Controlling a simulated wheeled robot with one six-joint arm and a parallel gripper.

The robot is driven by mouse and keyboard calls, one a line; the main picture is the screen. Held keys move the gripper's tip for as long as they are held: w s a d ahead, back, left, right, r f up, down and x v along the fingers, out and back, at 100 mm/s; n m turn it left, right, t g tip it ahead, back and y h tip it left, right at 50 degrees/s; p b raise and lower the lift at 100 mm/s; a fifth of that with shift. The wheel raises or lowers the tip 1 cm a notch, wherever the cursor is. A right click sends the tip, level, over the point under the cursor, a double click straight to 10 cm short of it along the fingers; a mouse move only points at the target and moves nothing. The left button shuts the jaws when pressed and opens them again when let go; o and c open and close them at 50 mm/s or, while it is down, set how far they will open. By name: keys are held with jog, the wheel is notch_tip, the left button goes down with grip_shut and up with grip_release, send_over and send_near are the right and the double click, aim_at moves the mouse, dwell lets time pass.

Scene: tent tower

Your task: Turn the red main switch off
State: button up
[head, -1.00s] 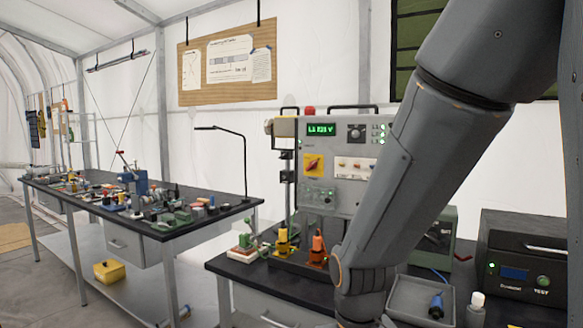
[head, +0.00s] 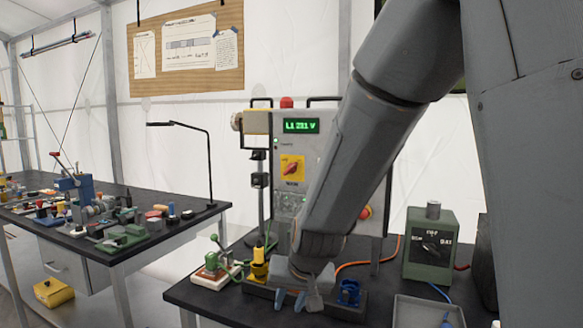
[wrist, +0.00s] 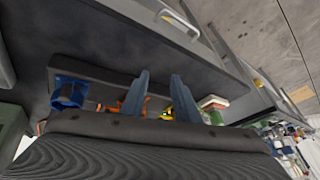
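The red main switch (head: 292,168) is a red rotary knob on a yellow plate, on the front of the grey panel (head: 285,139). Its handle looks slanted. The lit green display (head: 301,126) above it reads about L1 231 V. My gripper (head: 290,301) is low over the bench, below and in front of the panel, well apart from the switch. In the wrist view my gripper (wrist: 160,90) shows two separated fingers with nothing held between them. The switch does not show in the wrist view. My arm hides the panel's lower right part.
A dark rack with a yellow holder (head: 258,267) and a blue holder (head: 349,292) lies close to my gripper. A green-handled device (head: 213,266) stands left, a green box (head: 430,245) right, by a grey tray (head: 428,311). A cluttered table (head: 85,239) is at left.

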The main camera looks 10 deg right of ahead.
jog(key=w+a+r+m+t, duration=0.25)
jog(key=w+r, duration=0.25)
jog(key=w, duration=0.3)
jog(key=m+t+h+p, duration=0.5)
jog(key=m+t+h, duration=0.1)
jog(key=m+h, duration=0.55)
send_near(289, 169)
jog(key=shift+p+x, duration=0.95)
jog(key=shift+x, duration=3.2)
grip_shut()
